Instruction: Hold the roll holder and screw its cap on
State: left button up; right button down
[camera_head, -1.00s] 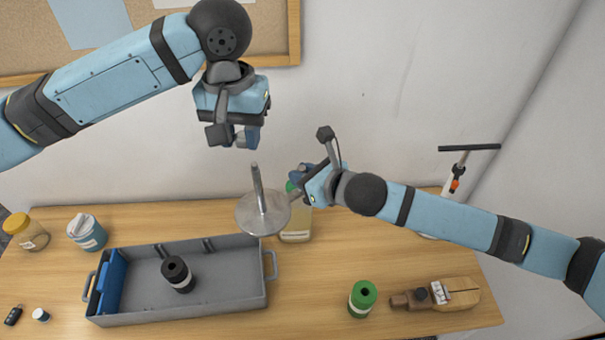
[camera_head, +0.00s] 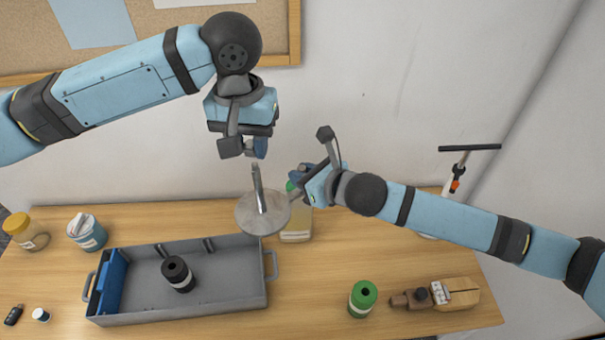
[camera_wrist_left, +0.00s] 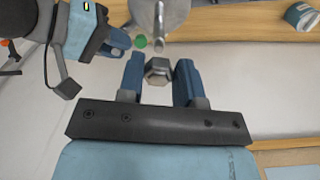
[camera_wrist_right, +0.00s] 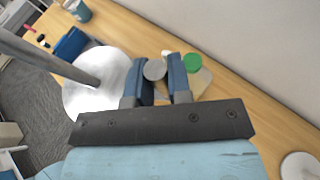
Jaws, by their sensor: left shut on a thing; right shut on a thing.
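The roll holder (camera_head: 247,219) is a round metal disc with a rod (camera_head: 257,184) rising from its middle, held in the air above the table. My right gripper (camera_head: 297,186) is shut on a short grey stub at the disc's right side. The stub's round end shows between its fingers in the right wrist view (camera_wrist_right: 154,70). My left gripper (camera_head: 255,148) is shut on the grey hexagonal cap (camera_wrist_left: 158,70), just above the rod's tip. A small gap shows between them. In the head view the fingers mostly hide the cap.
A grey tray (camera_head: 215,303) holding a black roll (camera_head: 178,274) stands below on the wooden table. A bottle (camera_head: 297,230) stands behind the disc. Jars stand left. A wall is behind.

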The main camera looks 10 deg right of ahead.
pick_arm(q)
jog(key=shift+f, duration=0.45)
dwell(0.5)
jog(key=shift+f, duration=0.9)
jog(key=shift+f, duration=0.55)
